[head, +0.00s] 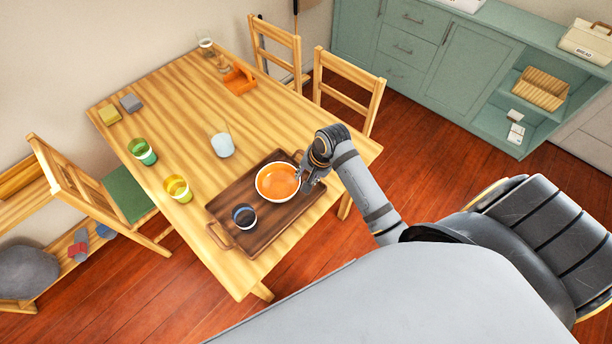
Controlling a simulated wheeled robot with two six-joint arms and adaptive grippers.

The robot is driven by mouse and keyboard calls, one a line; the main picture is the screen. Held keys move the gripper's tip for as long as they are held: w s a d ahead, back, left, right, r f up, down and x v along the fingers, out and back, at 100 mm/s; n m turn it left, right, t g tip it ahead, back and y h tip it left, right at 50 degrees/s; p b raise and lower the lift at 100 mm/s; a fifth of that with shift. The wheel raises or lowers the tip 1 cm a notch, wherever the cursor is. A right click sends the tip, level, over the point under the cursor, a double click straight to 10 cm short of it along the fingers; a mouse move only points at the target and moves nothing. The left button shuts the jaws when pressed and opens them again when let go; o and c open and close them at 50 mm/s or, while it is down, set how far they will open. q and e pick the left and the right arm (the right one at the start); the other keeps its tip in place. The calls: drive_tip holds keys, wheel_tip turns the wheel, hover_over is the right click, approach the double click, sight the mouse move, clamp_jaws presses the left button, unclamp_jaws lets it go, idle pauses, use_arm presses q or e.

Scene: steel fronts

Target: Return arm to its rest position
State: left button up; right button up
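My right arm (366,190) reaches in from the right over the near end of the wooden table (180,95). My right gripper (304,184) is at the right rim of an orange bowl with a pale rim (276,182). It is too small to tell whether the fingers are open or shut, or touch the rim. The bowl is upright on a dark brown tray (270,225). A dark-filled cup (244,216) also stands on the tray. My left gripper is not in view.
A yellow cup (177,189), a green cup (142,151) and a clear glass (222,145) stand left of and behind the tray. An orange holder (239,80) is farther back. Chairs (345,88) flank the table. Green cabinets (440,60) stand at the back right, with clear floor before them.

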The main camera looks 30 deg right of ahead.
idle(0.3)
drive_tip(key=s+d+r+n+h, duration=0.1)
drive_tip(key=s+r+n, duration=0.1)
drive_tip(key=s+n, duration=0.4)
drive_tip(key=s+d+r+n+h, duration=0.2)
drive_tip(key=s+r+n, duration=0.1)
drive_tip(key=s+n, duration=0.3)
drive_tip(key=s+d+f+m+b, duration=0.1)
drive_tip(key=s+f, duration=0.1)
drive_tip(key=f, duration=1.2)
drive_tip(key=s+d+f, duration=0.2)
drive_tip(key=f, duration=1.2)
drive_tip(key=s+f+g+b, duration=0.1)
drive_tip(key=s+f, duration=1.6)
drive_tip(key=s, duration=0.1)
drive_tip(key=shift+s+d+m+g, duration=0.25)
drive_tip(key=shift+d+m+g, duration=0.05)
drive_tip(key=shift+d+g, duration=0.1)
drive_tip(key=shift+f, duration=0.1)
